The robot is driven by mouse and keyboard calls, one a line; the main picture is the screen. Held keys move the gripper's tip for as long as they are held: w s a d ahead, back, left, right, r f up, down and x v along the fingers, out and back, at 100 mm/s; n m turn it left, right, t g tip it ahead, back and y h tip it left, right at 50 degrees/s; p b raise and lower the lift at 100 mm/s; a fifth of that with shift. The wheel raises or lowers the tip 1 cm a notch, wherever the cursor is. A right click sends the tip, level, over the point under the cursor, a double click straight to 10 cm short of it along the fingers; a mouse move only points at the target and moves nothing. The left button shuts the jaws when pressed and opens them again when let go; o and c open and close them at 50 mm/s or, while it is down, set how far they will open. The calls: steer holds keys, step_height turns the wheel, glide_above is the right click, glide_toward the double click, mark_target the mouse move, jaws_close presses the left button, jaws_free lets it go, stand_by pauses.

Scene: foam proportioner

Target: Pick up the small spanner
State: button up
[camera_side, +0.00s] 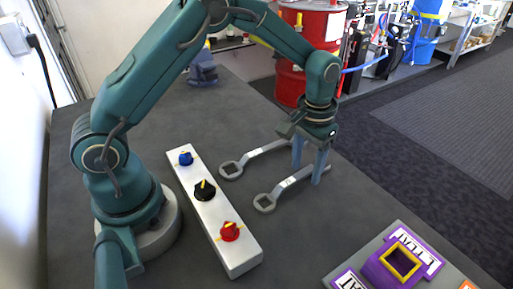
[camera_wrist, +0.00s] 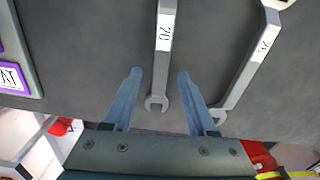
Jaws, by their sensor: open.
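The small spanner (camera_side: 285,188) is grey, with a ring end and an open jaw end, and lies flat on the dark table. In the wrist view the small spanner (camera_wrist: 161,62) carries a white label reading 20, and its open end lies between my fingers. The larger spanner (camera_side: 258,155) lies roughly parallel behind it; in the wrist view the larger spanner (camera_wrist: 251,66) is to the right, its open end close by my right finger. My gripper (camera_side: 306,176) is open and points down, with one finger on each side of the small spanner's shaft. My gripper (camera_wrist: 160,73) holds nothing.
A white panel (camera_side: 243,257) with blue, black and red knobs stands left of the spanners. A grey board (camera_side: 350,262) with a purple yellow-rimmed holder is at the front right. A blue object (camera_side: 203,69) stands at the back. The table between spanners and board is clear.

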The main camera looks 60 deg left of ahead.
mark_target(307, 170)
jaws_close()
steer(key=shift+r, duration=0.1)
steer(key=shift+r, duration=0.5)
step_height(307, 170, up, 3)
steer(key=shift+w+f, duration=0.1)
steer(key=shift+f, duration=0.05)
steer(key=s+a+r, duration=0.4)
steer(key=a+r, duration=0.3)
steer(key=a, duration=0.4)
